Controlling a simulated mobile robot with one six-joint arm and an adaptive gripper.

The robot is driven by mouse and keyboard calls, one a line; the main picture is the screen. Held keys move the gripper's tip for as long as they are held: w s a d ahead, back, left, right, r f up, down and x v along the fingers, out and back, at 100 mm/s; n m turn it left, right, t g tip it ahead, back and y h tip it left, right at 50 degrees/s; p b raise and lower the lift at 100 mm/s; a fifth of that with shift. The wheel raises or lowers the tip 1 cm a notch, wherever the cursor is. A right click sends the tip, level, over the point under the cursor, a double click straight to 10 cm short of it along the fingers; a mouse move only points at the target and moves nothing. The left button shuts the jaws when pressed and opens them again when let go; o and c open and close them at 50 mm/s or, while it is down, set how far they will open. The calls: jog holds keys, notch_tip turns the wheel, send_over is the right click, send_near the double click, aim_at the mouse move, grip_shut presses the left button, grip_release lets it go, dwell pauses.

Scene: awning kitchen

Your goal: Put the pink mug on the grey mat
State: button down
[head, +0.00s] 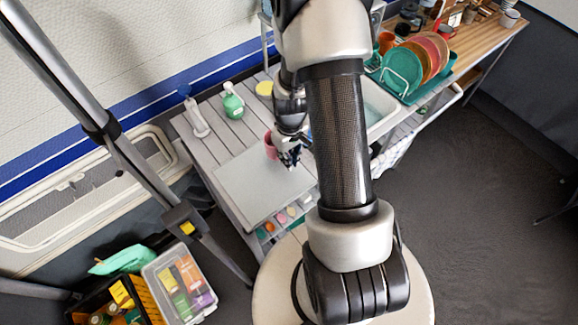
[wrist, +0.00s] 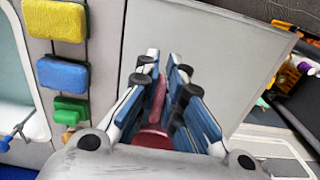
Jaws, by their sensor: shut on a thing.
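The pink mug (head: 270,147) is at my gripper (head: 289,155) in the head view, near the far right part of the grey mat (head: 248,190). My gripper is shut on it. In the wrist view the mug (wrist: 153,138) shows as a pink-red part low between the blue-grey fingers (wrist: 160,85), with a narrow pink strip running up between them. The rest of the mug is hidden by the gripper. The flat grey mat (wrist: 240,60) lies beyond the fingers. I cannot tell whether the mug touches the mat or hangs above it.
A green bottle (head: 232,102) and a white bottle (head: 196,118) stand at the back of the slatted table. A sink (head: 378,108) and dish rack (head: 402,73) are to the right. The mat's surface looks clear.

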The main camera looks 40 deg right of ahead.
jog(key=shift+f+b, duration=0.5)
jog(key=shift+f, duration=1.6)
jog(key=shift+f, duration=0.1)
jog(key=shift+f, duration=0.15)
jog(key=c, duration=1.7)
grip_release()
jog(key=shift+r, duration=0.2)
notch_tip(320, 180, up, 12)
jog(key=p, duration=0.3)
jog(key=s+a+r+t, duration=0.25)
jog(key=a+r, duration=0.25)
jog(key=r, duration=0.6)
jog(key=s+a+r+t, duration=0.1)
jog(key=s+a+r, duration=0.2)
jog(key=a+r, duration=0.5)
jog(key=s+a+r+t, duration=0.1)
jog(key=s+a+r, duration=0.1)
jog(key=s+r, duration=0.5)
jog(key=shift+s+r, duration=0.2)
jog(key=shift+s, duration=0.55)
